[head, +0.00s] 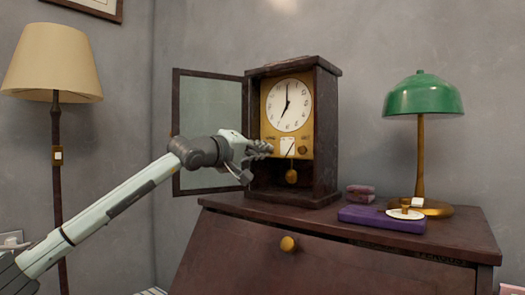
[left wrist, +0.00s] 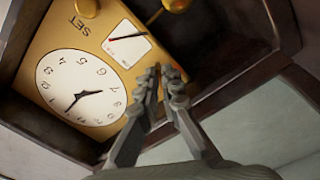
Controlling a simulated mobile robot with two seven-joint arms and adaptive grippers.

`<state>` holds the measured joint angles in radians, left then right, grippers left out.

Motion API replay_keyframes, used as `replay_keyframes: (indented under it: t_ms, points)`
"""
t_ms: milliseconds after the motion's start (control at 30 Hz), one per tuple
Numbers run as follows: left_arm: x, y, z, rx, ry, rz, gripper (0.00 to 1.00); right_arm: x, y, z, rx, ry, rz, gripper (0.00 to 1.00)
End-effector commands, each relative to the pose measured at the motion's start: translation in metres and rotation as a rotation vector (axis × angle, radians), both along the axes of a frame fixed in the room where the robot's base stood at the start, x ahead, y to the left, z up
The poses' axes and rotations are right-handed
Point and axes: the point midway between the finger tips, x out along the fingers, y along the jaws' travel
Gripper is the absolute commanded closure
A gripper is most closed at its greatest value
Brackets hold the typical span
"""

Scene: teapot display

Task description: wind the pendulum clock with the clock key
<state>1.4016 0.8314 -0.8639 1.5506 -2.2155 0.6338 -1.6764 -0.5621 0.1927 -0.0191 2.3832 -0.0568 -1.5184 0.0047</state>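The pendulum clock (head: 328,130) stands on the cabinet with its glass door (head: 210,120) swung open to the left. Its white dial (head: 289,105) also shows in the left wrist view (left wrist: 80,88). Below the dial are a small gauge (head: 287,146), a brass knob (head: 303,150) by the SET label, and the pendulum (head: 291,176). My left gripper (head: 262,149) is at the lower left of the brass face, beside the gauge. In the left wrist view its fingertips (left wrist: 162,72) are close together with a narrow gap. I cannot make out a clock key; the fingers may hide it.
The dark cabinet top (head: 260,211) holds a purple book (head: 380,219), a small pink box (head: 360,194) and a green lamp (head: 423,95) right of the clock. A floor lamp (head: 52,65) stands at left. The open door is close behind my left arm.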

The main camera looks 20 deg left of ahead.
Motion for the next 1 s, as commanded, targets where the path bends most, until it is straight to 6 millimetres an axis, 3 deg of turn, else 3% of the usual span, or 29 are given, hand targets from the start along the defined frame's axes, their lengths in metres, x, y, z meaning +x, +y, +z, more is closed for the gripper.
replay_keyframes:
  t_ms: [233,433,767,1000]
  points:
    - [0.0,-0.001,0.0,0.0,0.0,-0.001,1.0,0.0,0.0,0.0,0.0,0.0,-0.001,0.6]
    - [0.0,-0.001,0.0,-0.001,0.001,-0.001,0.74,-0.003,-0.001,-0.001,-0.001,0.006,-0.002,0.6]
    - [-0.003,0.001,0.0,-0.001,0.0,0.0,0.74,-0.003,-0.001,0.0,0.001,0.002,-0.005,0.6]
    - [-0.038,0.015,0.0,0.001,0.0,0.002,0.74,-0.003,-0.001,0.0,0.001,0.002,-0.003,0.6]
